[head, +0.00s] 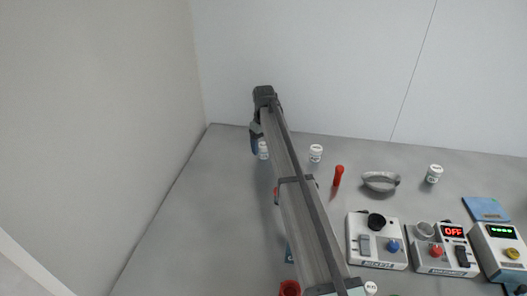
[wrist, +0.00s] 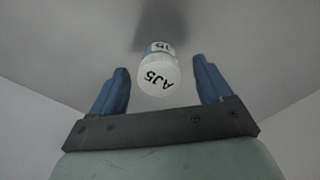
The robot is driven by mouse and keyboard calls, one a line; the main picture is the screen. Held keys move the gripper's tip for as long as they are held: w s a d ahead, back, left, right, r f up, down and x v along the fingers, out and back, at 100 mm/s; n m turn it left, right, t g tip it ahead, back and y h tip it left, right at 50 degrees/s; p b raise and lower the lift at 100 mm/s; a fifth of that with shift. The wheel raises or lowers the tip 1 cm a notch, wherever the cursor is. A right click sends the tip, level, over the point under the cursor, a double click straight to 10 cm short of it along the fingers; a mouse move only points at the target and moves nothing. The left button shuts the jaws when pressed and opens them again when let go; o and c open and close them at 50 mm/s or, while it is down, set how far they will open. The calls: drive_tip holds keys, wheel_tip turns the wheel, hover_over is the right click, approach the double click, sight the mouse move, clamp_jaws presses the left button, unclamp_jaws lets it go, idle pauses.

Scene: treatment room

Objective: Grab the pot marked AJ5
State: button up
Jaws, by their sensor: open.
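The pot marked AJ5 (wrist: 158,82) is a small white pot with black letters on its lid, seen in the wrist view between and just beyond my fingertips. My gripper (wrist: 163,80) is open, with one blue finger on each side of the pot and a gap to each. In the head view my gripper (head: 256,142) is at the far left part of the table, beside a white pot (head: 263,150) that my arm partly hides. That pot's marking is too small to read there.
Other white pots stand at the back middle (head: 316,153), at the right (head: 435,173) and near the front (head: 370,288). A red object (head: 338,175), a grey dish (head: 380,181) and several control boxes (head: 377,240) lie right of my arm. The table's left side is clear.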

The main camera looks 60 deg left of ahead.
sight(264, 145)
wheel_tip(264, 145, down, 4)
drive_tip(key=shift+w+r, duration=0.1)
drive_tip(key=shift+r, duration=0.15)
drive_tip(key=c, duration=1.1)
